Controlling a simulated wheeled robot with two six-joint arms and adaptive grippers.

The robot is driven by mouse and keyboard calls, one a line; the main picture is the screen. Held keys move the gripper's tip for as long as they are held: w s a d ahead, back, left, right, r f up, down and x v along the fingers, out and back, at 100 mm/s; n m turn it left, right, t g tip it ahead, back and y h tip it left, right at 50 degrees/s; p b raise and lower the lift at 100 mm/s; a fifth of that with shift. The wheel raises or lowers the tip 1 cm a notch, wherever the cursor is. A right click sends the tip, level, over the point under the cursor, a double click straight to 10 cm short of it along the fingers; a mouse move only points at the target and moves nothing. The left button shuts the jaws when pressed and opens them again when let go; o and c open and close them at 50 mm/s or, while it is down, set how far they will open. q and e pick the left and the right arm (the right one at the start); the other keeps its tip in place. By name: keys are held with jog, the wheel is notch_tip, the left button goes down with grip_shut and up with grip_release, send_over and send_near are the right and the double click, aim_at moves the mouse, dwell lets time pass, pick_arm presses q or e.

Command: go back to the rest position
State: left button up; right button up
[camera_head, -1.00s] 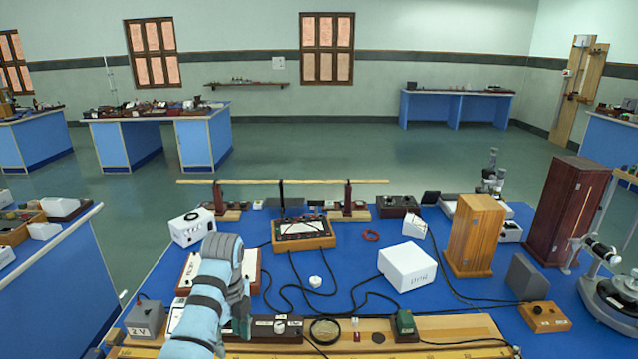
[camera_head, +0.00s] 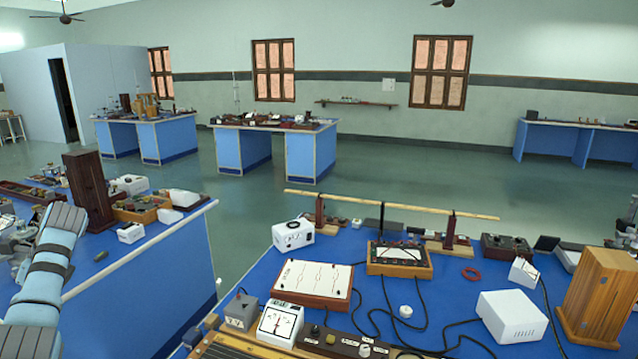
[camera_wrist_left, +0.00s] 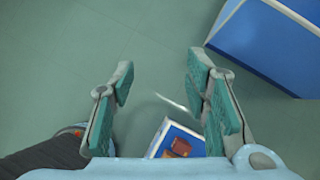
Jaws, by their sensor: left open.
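My left arm shows at the left edge of the head view, raised in front of the left bench; its fingers cannot be made out there. In the left wrist view my left gripper (camera_wrist_left: 160,82) is open. Its two teal-padded fingers stand wide apart with nothing between them, above the green floor. My right gripper is in neither view.
A blue bench (camera_head: 256,285) with wired instruments fills the lower right. A white box (camera_head: 512,316) and a wooden cabinet (camera_head: 597,297) stand on it. Another blue bench (camera_head: 150,282) lies at left, near my arm. Green floor (camera_head: 250,215) is open between benches.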

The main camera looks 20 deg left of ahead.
pick_arm(q)
jog(key=s+a+f+n+t+y, duration=0.15)
jog(key=a+f, duration=0.25)
jog(key=f, duration=0.5)
jog(key=s+a+f+n+y, duration=0.2)
jog(key=a+f+n+y, duration=0.15)
jog(key=f, duration=0.55)
jog(key=s+f+n+t+h, duration=0.1)
jog(key=s+f+n+t, duration=0.25)
jog(key=s+f, duration=0.9)
jog(key=s+d+f+n+h, duration=0.1)
jog(key=s+d+f+h, duration=0.15)
jog(key=d+f, duration=0.7)
jog(key=s+d+f+n+h, duration=0.15)
jog(key=s+d+f, duration=0.25)
jog(key=d+f, duration=0.5)
jog(key=s+d+f+h, duration=0.1)
jog(key=d+f+h, duration=0.1)
jog(key=d, duration=0.9)
jog(key=s+d+f+h, duration=0.1)
jog(key=d+f, duration=0.3)
jog(key=d, duration=0.7)
jog(key=d+f+h, duration=0.2)
jog(key=d+f, duration=0.1)
jog(key=d, duration=0.8)
jog(key=shift+s+d+f+n+g+h+b, duration=0.3)
jog(key=shift+s+f+n+b, duration=0.05)
jog(key=shift+s+n+b, duration=0.05)
